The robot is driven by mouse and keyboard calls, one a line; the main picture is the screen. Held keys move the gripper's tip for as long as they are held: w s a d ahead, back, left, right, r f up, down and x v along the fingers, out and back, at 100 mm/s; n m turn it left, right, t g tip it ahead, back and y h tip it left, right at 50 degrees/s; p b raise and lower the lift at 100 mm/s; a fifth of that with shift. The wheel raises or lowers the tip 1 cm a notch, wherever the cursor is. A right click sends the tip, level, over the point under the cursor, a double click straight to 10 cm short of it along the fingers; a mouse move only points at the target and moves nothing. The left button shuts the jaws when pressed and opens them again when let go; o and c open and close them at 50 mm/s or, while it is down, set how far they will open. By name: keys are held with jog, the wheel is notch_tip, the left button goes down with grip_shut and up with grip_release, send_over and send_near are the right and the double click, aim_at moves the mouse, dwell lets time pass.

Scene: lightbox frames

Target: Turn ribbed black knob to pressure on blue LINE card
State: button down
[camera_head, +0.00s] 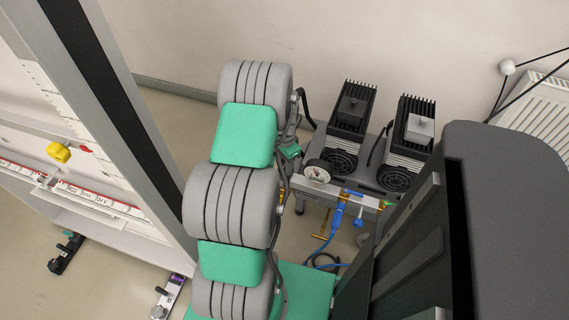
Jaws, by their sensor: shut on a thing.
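I cannot make out the ribbed black knob or the blue LINE card. A round pressure gauge (317,174) with a white face sits at the left end of a pale bar in front of two black-finned machines. Blue and brass fittings (338,213) hang from that bar to the right of the gauge, with a blue hose below. My grey and green arm stands just left of the gauge and hides what is behind it. My gripper cannot be made out in this view.
Two motor-like units with black fins (351,113) (408,139) stand by the back wall. A tall grey frame with a black strip (105,80) rises at left, by a white panel with a yellow knob (58,152). A white radiator (540,110) is at far right.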

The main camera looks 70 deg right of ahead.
jog(key=m, duration=0.4)
jog(key=shift+d+m, duration=0.1)
jog(key=shift+m, duration=2.4)
jog(key=c, duration=0.9)
grip_release()
notch_tip(320, 180, up, 8)
jog(key=shift+f+p, duration=0.1)
jog(key=shift+p, duration=0.6)
